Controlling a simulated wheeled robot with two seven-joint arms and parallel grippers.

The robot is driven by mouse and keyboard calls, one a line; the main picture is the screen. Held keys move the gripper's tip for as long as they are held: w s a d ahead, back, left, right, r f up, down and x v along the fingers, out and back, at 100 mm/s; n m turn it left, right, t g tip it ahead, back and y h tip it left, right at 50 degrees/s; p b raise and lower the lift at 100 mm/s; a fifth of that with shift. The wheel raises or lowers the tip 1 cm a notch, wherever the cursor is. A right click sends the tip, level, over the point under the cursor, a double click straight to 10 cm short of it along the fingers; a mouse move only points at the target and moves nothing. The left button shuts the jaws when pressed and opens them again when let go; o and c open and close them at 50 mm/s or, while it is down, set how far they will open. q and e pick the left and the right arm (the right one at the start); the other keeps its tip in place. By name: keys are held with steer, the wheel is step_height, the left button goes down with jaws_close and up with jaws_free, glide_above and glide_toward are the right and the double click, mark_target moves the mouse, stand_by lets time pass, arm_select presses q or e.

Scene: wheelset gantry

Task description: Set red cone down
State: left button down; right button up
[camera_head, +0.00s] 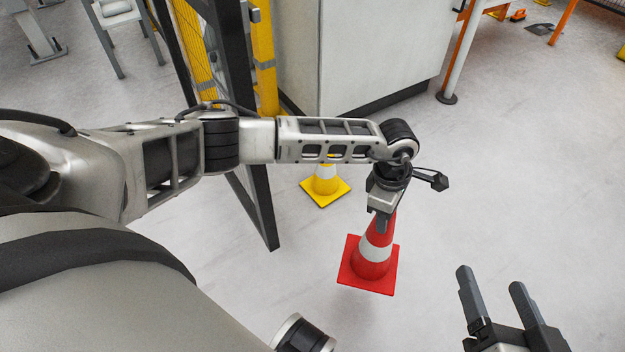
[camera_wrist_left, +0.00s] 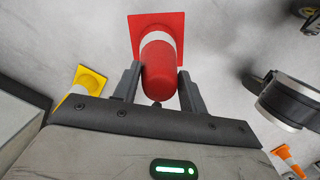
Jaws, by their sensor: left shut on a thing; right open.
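The red cone (camera_head: 372,262) with a white band is upright or nearly so below my left gripper (camera_head: 381,215) in the head view. My left gripper is shut on the cone's top. In the left wrist view the red cone (camera_wrist_left: 160,70) sits between the two fingers of my left gripper (camera_wrist_left: 158,88), its square base pointing away. I cannot tell for sure whether the base touches the floor. My right gripper (camera_head: 492,284) is open and empty at the lower right of the head view.
A yellow cone (camera_head: 325,186) stands on the floor just left of and behind the red cone. A dark frame post (camera_head: 255,205) stands to its left. A white cabinet (camera_head: 375,50) is behind. An orange cone (camera_wrist_left: 288,160) shows in the left wrist view. Floor to the right is clear.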

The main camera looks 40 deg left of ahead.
arm_select(q)
steer(key=a+f+n, duration=0.1)
steer(key=f, duration=0.1)
steer(key=s+a+f+n, duration=0.1)
steer(key=f+n, duration=0.1)
steer(key=a+f+n, duration=0.1)
steer(key=f, duration=0.1)
steer(key=shift+s+a+f+t, duration=0.1)
steer(key=shift+s+a+t, duration=0.1)
steer(key=shift+t, duration=0.1)
steer(key=shift+s+a+f+n, duration=0.15)
steer(key=shift+f+n, duration=0.1)
steer(key=shift+n, duration=0.15)
steer(key=s+a+f+b, duration=0.2)
steer(key=s+f, duration=0.4)
steer(key=s+a+f+b, duration=0.2)
steer(key=s+f, duration=0.5)
steer(key=shift+a+b, duration=0.35)
steer(key=shift+a, duration=0.05)
arm_select(e)
steer(key=shift+w+a+r+m+t+y, duration=0.1)
steer(key=shift+a+r+m+t+y, duration=0.2)
steer(key=shift+r+t+y, duration=0.15)
steer(key=shift+w+a+r+m+t+y, duration=0.15)
steer(key=shift+r+m+t+y, duration=0.2)
steer(key=shift+r, duration=0.2)
arm_select(q)
steer(key=shift+f, duration=0.15)
